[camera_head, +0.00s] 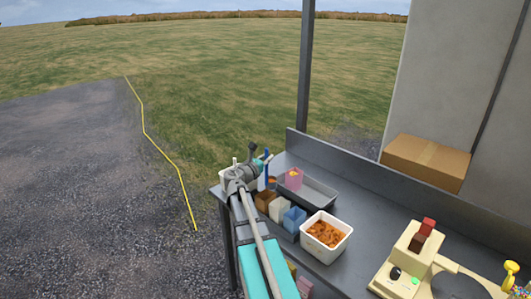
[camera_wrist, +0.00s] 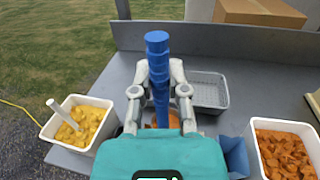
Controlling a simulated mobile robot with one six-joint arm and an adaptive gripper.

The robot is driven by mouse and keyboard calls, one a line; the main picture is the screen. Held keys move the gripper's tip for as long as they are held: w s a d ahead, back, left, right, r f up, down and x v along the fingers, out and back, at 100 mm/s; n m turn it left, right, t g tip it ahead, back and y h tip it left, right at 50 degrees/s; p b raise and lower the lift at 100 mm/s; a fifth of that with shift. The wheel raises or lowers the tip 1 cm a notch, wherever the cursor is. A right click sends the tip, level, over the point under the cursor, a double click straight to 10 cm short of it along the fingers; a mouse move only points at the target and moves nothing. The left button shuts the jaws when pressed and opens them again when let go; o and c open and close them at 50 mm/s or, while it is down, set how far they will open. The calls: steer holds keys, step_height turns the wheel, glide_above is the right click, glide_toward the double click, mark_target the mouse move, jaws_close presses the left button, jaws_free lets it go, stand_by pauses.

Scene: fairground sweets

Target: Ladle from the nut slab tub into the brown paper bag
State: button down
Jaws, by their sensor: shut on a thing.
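My gripper (camera_head: 258,165) is shut on the upright blue handle of a ladle (camera_wrist: 158,60), over the far left of the counter. An orange-brown patch shows low between the fingers in the wrist view; I cannot tell whether it is in the ladle bowl, which is mostly hidden. The brown paper bag (camera_head: 265,201) stands just below the gripper in the head view and is hidden in the wrist view. A white tub of orange-brown pieces (camera_head: 326,237) stands to the right; it also shows in the wrist view (camera_wrist: 285,152). I cannot tell whether this is the nut slab tub.
A white tub of yellow pieces (camera_wrist: 78,125) with a pale handle stands at left. A cream bag (camera_head: 279,208) and a blue bag (camera_head: 294,219) stand beside the brown one. A pink bag (camera_head: 294,181) is at the grey tray (camera_head: 318,193). A scale (camera_head: 408,258) is at right.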

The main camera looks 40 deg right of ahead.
steer(key=shift+w+d+r, duration=0.25)
steer(key=shift+w+d, duration=0.25)
steer(key=shift+d, duration=0.15)
steer(key=shift+f, duration=0.25)
step_height(320, 180, down, 4)
steer(key=b, duration=0.4)
steer(key=w+a+f+n+t+b, duration=0.3)
steer(key=w+f+n+b, duration=0.2)
steer(key=n+b, duration=0.3)
steer(key=w+a+f+n+t+h+b, duration=0.1)
steer(key=w+a+f+n+t+b, duration=0.2)
steer(key=n+b, duration=0.6)
step_height(320, 180, down, 3)
steer(key=shift+w+a+f+n+t, duration=0.1)
steer(key=shift+w+a+n+t, duration=0.3)
steer(key=shift+w+n, duration=0.7)
steer(key=shift+s, duration=0.15)
